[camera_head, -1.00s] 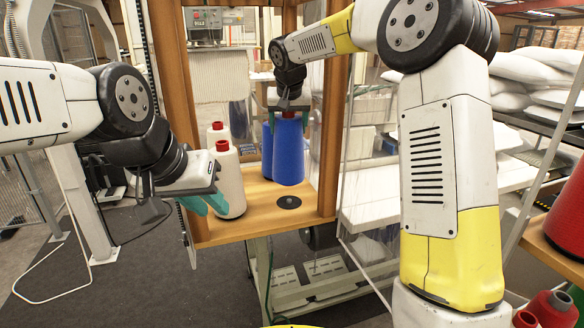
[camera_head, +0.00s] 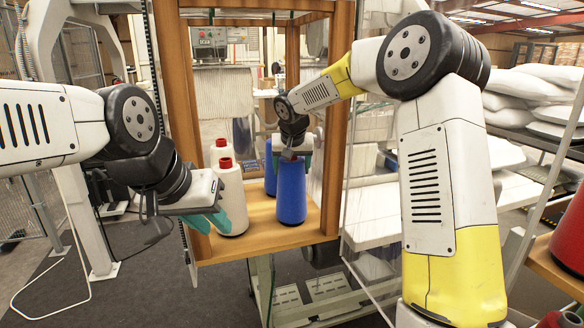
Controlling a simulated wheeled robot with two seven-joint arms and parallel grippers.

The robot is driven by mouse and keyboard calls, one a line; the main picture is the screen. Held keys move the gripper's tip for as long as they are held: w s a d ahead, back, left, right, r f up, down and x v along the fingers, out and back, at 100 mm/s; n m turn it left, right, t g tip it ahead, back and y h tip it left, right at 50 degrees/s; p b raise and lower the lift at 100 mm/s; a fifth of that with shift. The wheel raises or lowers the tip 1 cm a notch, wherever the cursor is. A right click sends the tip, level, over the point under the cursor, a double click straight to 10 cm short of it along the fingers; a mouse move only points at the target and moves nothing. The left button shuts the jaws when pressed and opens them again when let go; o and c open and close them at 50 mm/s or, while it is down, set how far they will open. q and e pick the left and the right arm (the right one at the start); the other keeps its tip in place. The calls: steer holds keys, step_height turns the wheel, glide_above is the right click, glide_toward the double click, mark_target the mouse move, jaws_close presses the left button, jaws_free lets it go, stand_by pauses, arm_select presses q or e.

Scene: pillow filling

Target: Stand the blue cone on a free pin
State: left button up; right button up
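The blue cone (camera_head: 291,195) stands upright at the front right of the wooden shelf board. Its base covers the spot where the dark round pin base showed before, so that pin is hidden. My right gripper (camera_head: 292,152) is at the cone's top from above, its teal fingers on either side, and looks shut on it. Whether the cone bears fully on the board is hard to tell. My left gripper (camera_head: 213,217), with teal fingers, is beside the front white cone (camera_head: 231,200), apart from the blue cone; its finger gap is not clear.
A second blue cone (camera_head: 270,168) and another white cone (camera_head: 219,150) stand farther back. Wooden posts (camera_head: 334,120) frame the shelf board (camera_head: 262,240) left and right. Red cones (camera_head: 570,235) are at the far right.

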steer(key=o, duration=0.3)
steer(key=shift+r, duration=0.1)
steer(key=v, duration=1.2)
